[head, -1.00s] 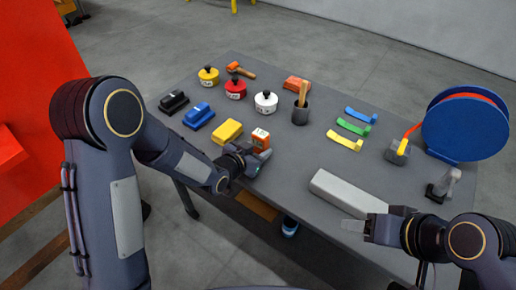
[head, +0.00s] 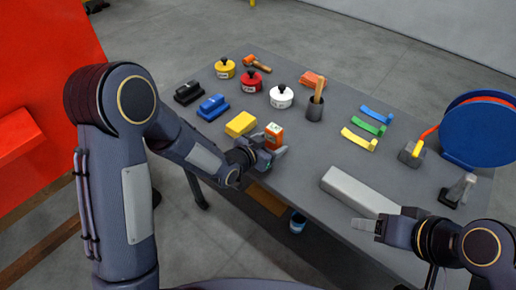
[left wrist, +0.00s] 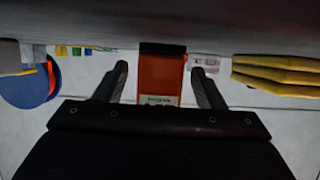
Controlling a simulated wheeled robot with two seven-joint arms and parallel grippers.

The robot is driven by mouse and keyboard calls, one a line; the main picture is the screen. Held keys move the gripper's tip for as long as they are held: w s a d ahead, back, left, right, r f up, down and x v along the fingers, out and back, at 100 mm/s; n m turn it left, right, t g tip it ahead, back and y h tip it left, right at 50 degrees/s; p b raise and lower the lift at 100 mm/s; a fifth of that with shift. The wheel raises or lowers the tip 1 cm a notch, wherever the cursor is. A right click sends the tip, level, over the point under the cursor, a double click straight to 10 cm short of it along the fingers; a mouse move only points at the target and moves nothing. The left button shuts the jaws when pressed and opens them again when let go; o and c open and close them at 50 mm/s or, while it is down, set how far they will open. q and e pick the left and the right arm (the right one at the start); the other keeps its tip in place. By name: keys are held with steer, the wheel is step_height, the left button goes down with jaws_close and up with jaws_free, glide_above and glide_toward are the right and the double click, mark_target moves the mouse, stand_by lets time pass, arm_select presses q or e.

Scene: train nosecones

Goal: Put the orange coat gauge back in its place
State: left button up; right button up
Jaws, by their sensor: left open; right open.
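The orange coat gauge (head: 274,136) is a small upright orange block with a pale label, standing near the table's front edge beside a yellow block. My left gripper (head: 268,158) is open, low at its near side. In the left wrist view the gauge (left wrist: 162,78) shows between the two spread fingers of the left gripper (left wrist: 162,84), with a gap on either side. I cannot tell how deep it sits between them. My right gripper (head: 366,228) is open and empty by the near end of a long grey bar. No marked place for the gauge is clear to me.
The yellow block (head: 241,124) is close left of the gauge. Behind stand a white pot (head: 281,97), a dark cup (head: 315,110) with a wooden handle, and coloured strips (head: 368,127). The grey bar (head: 360,192) lies right. Bare table lies between gauge and bar.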

arm_select(q)
steer(key=b+v, duration=0.1)
steer(key=v, duration=1)
steer(key=shift+s+a, duration=0.15)
steer(key=shift+a, duration=0.05)
steer(key=s+a+r+n+g+y, duration=0.1)
steer(key=s+a+r+n+y, duration=0.15)
steer(key=a, duration=0.35)
steer(key=s+a+r+n+g+y, duration=0.1)
steer(key=s+a+r+n+y, duration=0.1)
steer(key=s+a+n, duration=0.3)
steer(key=s+a+r+n+g, duration=0.1)
steer(key=s+a+g, duration=0.2)
steer(key=s, duration=1)
steer(key=shift+s+r, duration=0.15)
steer(key=shift+s, duration=0.1)
steer(key=shift+h, duration=0.25)
